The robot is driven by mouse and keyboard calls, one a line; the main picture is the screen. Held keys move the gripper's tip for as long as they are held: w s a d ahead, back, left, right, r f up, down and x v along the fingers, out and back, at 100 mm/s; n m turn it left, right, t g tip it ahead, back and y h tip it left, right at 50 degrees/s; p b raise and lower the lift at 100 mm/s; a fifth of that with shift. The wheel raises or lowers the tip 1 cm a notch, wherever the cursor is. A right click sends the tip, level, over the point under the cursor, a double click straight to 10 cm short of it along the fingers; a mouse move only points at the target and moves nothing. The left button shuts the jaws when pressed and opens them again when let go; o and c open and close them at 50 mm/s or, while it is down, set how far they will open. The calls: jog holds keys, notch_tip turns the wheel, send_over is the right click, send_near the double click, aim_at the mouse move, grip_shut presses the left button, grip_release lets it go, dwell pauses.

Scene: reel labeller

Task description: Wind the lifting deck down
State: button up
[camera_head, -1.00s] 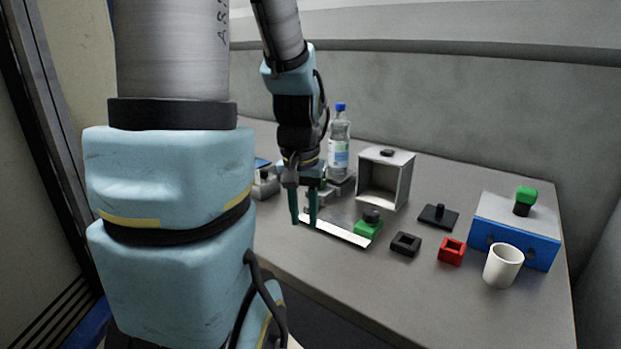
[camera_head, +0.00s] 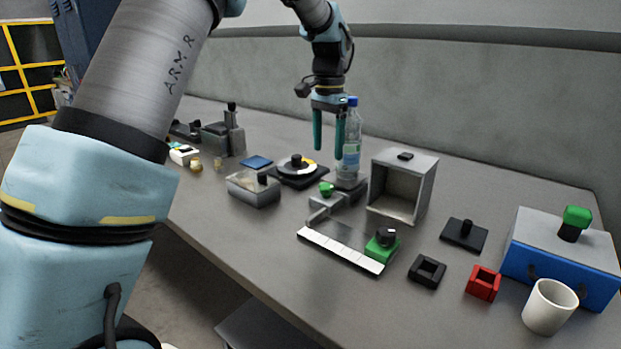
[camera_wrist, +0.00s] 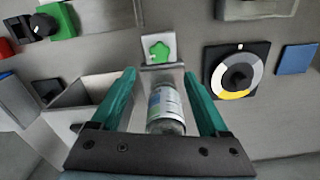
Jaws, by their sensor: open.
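The clear bottle with a blue cap (camera_head: 349,143) stands upright on a low grey platform (camera_head: 352,186), which may be the lifting deck. A green star-shaped knob (camera_head: 327,188) sits just in front of it on a grey bracket. In the wrist view the green knob (camera_wrist: 159,48) lies beyond the fingertips, on a pale plate. My gripper (camera_head: 329,149) is open and empty, pointing down above the knob, with the bottle close by. In the wrist view the bottle (camera_wrist: 166,105) appears between the two teal fingers, but I cannot tell its depth. The deck's underside is hidden.
An open-fronted grey box (camera_head: 402,188) stands right of the bottle. A round dial (camera_head: 298,169) and a grey block (camera_head: 253,188) are to the left. A white strip (camera_head: 340,249) and a green block with a black knob (camera_head: 382,245) lie in front. A mug (camera_head: 549,306) stands front right.

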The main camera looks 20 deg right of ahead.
aim_at(327, 186)
notch_tip(327, 186, down, 10)
jog(key=shift+r+p, duration=0.1)
jog(key=shift+p, duration=0.7)
jog(key=shift+c, duration=0.3)
grip_shut()
